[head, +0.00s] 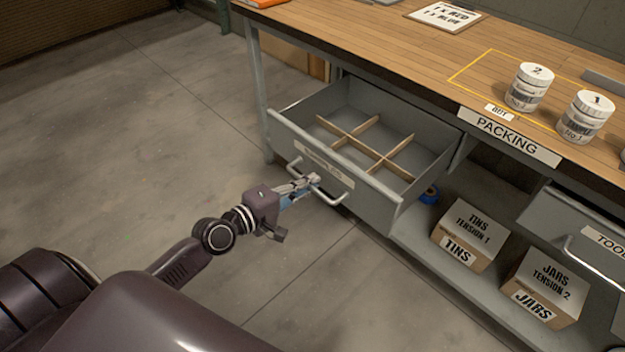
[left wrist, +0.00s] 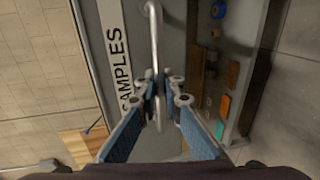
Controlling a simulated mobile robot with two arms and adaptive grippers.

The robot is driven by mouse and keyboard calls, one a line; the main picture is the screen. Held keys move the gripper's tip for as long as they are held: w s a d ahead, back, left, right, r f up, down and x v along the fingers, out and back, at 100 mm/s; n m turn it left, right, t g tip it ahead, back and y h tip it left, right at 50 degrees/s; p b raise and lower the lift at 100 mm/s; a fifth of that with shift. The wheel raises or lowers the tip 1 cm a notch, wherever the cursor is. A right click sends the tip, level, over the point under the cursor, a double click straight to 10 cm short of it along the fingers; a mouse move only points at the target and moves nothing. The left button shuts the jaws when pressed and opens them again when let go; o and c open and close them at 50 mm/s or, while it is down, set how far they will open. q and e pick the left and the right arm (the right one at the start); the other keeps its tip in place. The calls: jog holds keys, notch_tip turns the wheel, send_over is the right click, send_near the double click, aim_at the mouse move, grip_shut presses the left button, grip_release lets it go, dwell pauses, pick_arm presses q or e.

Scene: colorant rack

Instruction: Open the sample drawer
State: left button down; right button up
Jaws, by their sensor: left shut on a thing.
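The sample drawer (head: 400,192) is grey, with a wooden cross divider (head: 362,143) inside, and is pulled well out from under the bench. Its front has a label, readable as SAMPLES (left wrist: 116,55) in the left wrist view, and a bar handle (head: 335,199). My left gripper (head: 314,180) is shut on the handle, which also shows between the fingers in the left wrist view (left wrist: 153,30). The drawer compartments that show look empty. My right gripper is in neither view.
The wooden bench top (head: 400,60) holds two white-lidded jars (head: 528,87) near a PACKING sign (head: 508,136). A TINS box (head: 467,236) and a JARS box (head: 545,287) stand on the lower shelf. A TOOLS drawer (head: 580,228) is at right. Open floor (head: 150,120) lies left.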

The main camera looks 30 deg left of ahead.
pick_arm(q)
jog(key=c, duration=2)
grip_release()
jog(key=shift+c, duration=0.2)
jog(key=v, duration=1.2)
jog(key=shift+d, duration=0.1)
